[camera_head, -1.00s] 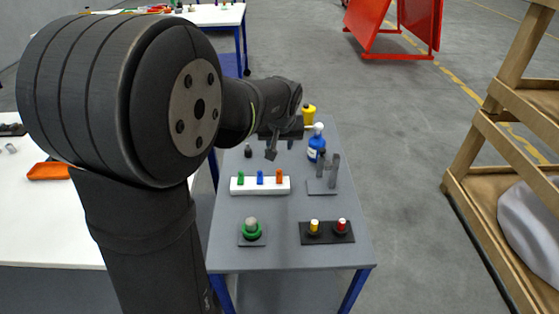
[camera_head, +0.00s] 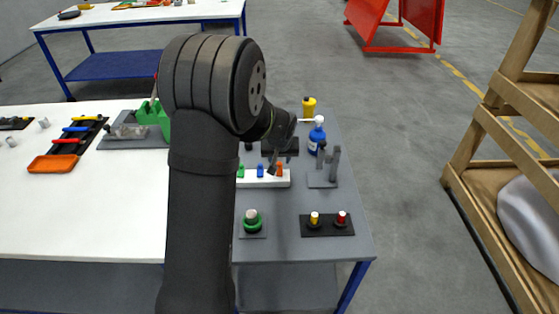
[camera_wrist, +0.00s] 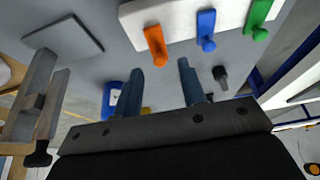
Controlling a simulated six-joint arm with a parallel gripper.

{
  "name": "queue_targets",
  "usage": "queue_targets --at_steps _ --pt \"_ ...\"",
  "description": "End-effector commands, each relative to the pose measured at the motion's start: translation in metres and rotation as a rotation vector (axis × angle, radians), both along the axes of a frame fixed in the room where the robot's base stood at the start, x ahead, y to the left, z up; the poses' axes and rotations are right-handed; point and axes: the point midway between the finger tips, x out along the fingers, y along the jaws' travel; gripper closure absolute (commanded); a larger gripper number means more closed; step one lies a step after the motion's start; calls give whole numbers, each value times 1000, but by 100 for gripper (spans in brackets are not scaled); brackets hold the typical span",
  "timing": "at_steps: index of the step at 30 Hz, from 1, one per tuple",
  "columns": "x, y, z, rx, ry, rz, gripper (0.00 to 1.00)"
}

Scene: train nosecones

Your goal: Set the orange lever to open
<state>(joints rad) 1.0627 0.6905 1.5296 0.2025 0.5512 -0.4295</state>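The orange lever (camera_head: 279,169) sits at the right end of a white block (camera_head: 270,183), beside a blue lever (camera_head: 260,170) and a green lever (camera_head: 240,171). In the wrist view the orange lever (camera_wrist: 155,46) is at the left end of the block, its handle pointing toward my gripper. My gripper (camera_wrist: 160,67) is open and empty, its two fingers apart. The orange lever appears just beyond the fingertips, between their lines; the gap in depth is hard to judge. In the head view my gripper (camera_head: 273,168) is just behind and left of the orange lever, partly covering the block.
A grey bracket with two uprights (camera_head: 323,178) stands right of the block, with a blue bottle (camera_head: 317,138) behind it. In front are a green round knob (camera_head: 252,222) and a black base with yellow and red buttons (camera_head: 327,226). The tabletop between is clear.

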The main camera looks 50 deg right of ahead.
Motion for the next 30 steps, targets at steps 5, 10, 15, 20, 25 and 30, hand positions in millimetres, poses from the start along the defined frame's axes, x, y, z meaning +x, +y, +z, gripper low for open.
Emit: queue_targets --at_steps 5,10,15,20,25,30 --pt "4 -4 -14 0 0 0 63" --pt "5 -5 -16 -1 0 1 63" --pt "5 -5 -16 -1 0 1 63" --pt "5 -5 -16 -1 0 1 92" --pt "5 -5 -16 -2 -1 1 100" --pt "4 -2 -16 -27 -38 4 100"
